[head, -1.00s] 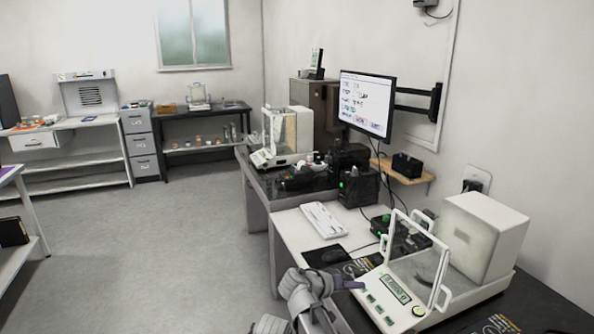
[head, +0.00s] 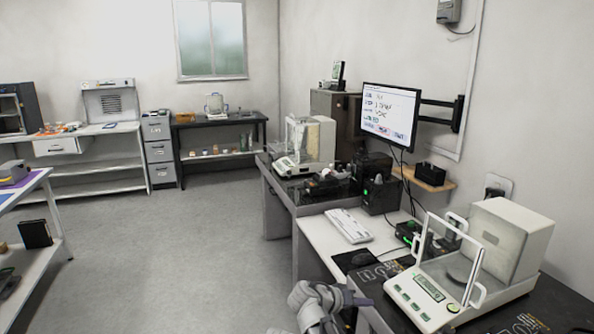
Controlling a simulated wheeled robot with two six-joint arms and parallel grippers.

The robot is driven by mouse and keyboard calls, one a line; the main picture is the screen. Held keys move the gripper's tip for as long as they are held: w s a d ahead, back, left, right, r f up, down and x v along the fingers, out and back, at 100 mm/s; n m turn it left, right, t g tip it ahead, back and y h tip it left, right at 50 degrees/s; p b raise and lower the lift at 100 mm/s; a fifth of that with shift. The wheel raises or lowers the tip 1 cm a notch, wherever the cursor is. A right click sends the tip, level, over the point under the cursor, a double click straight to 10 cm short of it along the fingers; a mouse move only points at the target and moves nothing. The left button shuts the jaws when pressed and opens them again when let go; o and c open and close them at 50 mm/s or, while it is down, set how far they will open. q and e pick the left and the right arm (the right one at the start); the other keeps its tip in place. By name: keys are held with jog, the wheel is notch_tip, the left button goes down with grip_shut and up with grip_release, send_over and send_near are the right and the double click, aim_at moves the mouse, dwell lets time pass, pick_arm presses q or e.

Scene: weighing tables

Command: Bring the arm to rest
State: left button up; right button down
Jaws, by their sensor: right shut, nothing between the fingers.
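My right gripper (head: 360,301) shows at the bottom middle, at the end of my grey right arm. It is shut with nothing in it. It is in front of the near weighing table, just left of the white balance (head: 426,291) with its glass draft shield. It appears apart from the balance. My left gripper is not in the picture.
A monitor (head: 389,114) hangs on a wall arm. A second balance (head: 305,145) stands on the farther dark table. The grey floor (head: 190,250) to the left is clear.

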jog(key=s+f+n+g+y, duration=0.1)
jog(key=s+f+g+y, duration=0.2)
jog(key=s+f+y, duration=0.4)
jog(key=s+f+n+g+y, duration=0.1)
jog(key=s+f+g+y, duration=0.2)
jog(key=s, duration=0.6)
jog(key=s+a+r+n+p, duration=0.2)
jog(key=s+a+p, duration=0.1)
jog(key=a, duration=0.3)
jog(key=s+a+r+n+p, duration=0.2)
jog(key=s+a+r+p, duration=0.1)
jog(key=a, duration=0.3)
jog(key=shift+h, duration=0.4)
jog(key=shift+s, duration=0.1)
dwell(0.9)
